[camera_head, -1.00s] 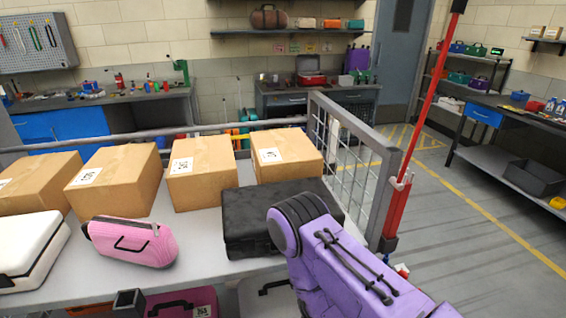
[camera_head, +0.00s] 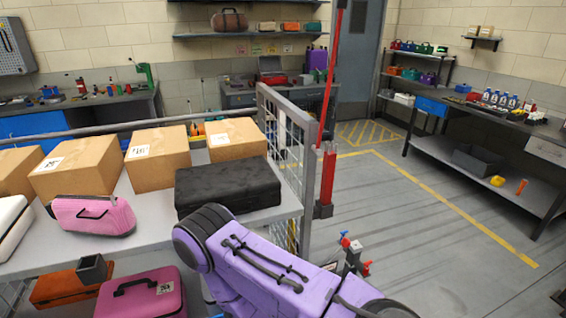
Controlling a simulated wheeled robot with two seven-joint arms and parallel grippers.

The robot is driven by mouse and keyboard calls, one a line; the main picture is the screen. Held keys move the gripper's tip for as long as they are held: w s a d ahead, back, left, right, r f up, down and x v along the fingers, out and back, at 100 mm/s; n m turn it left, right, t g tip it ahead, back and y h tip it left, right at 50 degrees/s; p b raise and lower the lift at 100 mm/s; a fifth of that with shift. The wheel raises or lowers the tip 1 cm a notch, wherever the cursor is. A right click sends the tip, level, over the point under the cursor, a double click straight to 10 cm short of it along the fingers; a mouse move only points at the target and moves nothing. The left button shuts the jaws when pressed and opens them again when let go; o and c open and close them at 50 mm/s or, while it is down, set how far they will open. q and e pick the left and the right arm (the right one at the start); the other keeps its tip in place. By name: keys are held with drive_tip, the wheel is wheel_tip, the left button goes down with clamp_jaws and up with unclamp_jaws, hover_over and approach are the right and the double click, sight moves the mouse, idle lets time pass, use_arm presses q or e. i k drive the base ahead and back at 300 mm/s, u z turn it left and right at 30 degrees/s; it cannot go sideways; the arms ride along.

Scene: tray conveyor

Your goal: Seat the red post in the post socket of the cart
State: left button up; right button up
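A tall red post (camera_head: 328,178) stands upright beyond the right end of the table, beside the wire-mesh panel. Its upper part is thin, its lower part thicker, with a dark foot at the floor. A small fitting shows where the thin and thick parts meet. I cannot make out a cart or a post socket. Neither of my grippers is in view. A purple link of my arm with black cables crosses the lower middle and hides the floor behind it.
The grey table (camera_head: 150,228) holds cardboard boxes (camera_head: 157,158), a black case (camera_head: 228,187) and a pink bag (camera_head: 92,215). A small stand with blue and red fittings (camera_head: 352,256) is right of my arm. Open floor with yellow lines lies right, before a workbench (camera_head: 480,160).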

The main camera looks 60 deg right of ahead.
sight(45, 249)
drive_tip(key=u, duration=0.35)
drive_tip(key=i, duration=0.8)
drive_tip(key=z, duration=2.05)
